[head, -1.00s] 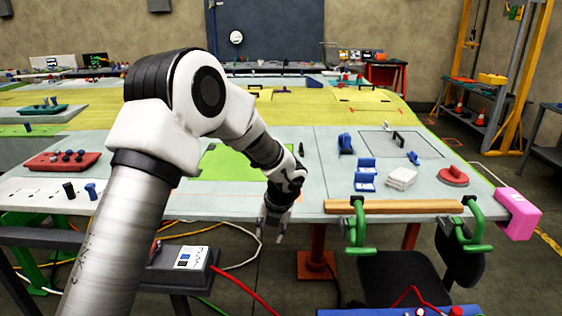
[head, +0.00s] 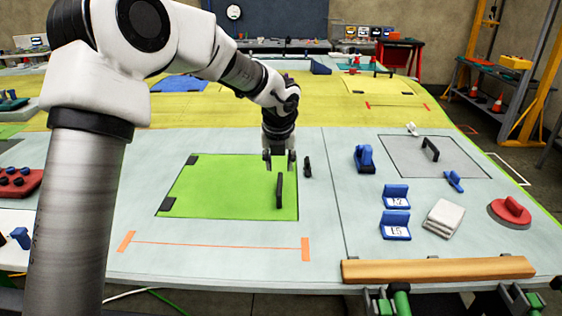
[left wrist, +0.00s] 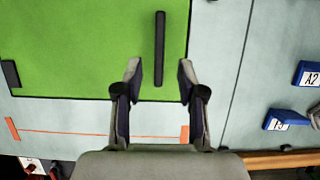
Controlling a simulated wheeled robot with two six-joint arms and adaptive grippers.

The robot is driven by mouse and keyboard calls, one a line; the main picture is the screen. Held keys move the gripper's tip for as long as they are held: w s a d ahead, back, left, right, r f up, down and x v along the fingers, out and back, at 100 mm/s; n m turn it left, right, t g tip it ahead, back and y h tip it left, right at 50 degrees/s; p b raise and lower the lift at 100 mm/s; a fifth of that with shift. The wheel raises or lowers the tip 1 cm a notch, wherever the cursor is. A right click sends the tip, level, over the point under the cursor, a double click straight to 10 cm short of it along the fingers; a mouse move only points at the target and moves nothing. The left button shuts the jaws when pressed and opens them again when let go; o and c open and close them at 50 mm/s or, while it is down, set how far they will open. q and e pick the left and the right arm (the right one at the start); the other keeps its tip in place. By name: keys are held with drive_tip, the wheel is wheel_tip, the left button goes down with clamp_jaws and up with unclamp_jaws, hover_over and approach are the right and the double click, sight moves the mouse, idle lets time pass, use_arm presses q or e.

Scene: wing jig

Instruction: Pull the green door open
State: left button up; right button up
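The green door (head: 225,192) is a flat panel set in the pale wing surface and looks closed. Two black hinges show along its left edge. A black bar handle (head: 279,190) stands near its right edge; it also shows in the left wrist view (left wrist: 159,50). My left gripper (head: 280,165) is above the door near the far end of the handle. In the left wrist view its fingers (left wrist: 158,75) are spread apart and empty, with the handle lying ahead between their lines. I cannot tell whether they touch it. My right gripper is not in view.
A small black latch (head: 307,167) stands just right of the door. Blue blocks (head: 395,224), a white stack (head: 443,218) and a red disc (head: 510,212) lie further right. A grey panel with a handle (head: 430,149) is behind them. A wooden bar (head: 438,269) lies along the front edge.

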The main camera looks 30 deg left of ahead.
sight(280, 180)
use_arm(q)
drive_tip(key=shift+w+a+f, duration=0.3)
drive_tip(key=shift+w+a, duration=0.05)
drive_tip(key=shift+w, duration=0.15)
drive_tip(key=shift+s+d+f+p, duration=0.2)
drive_tip(key=shift+f+p, duration=0.05)
drive_tip(key=shift+f, duration=0.3)
drive_tip(key=shift+s+d+f+p, duration=0.15)
drive_tip(key=shift+s+f+p, duration=0.05)
drive_tip(key=shift+f, duration=0.35)
drive_tip(key=x, duration=0.5)
drive_tip(key=shift+w+a+r, duration=0.25)
drive_tip(key=shift+w+a, duration=0.05)
drive_tip(key=shift+w, duration=0.05)
drive_tip(key=shift+s+d+r, duration=0.1)
drive_tip(key=shift+s+r, duration=0.05)
drive_tip(key=shift+s+d+r, duration=0.15)
drive_tip(key=shift+s+r, duration=0.05)
drive_tip(key=shift+c, duration=1.4)
drive_tip(key=shift+s, duration=0.1)
clamp_jaws()
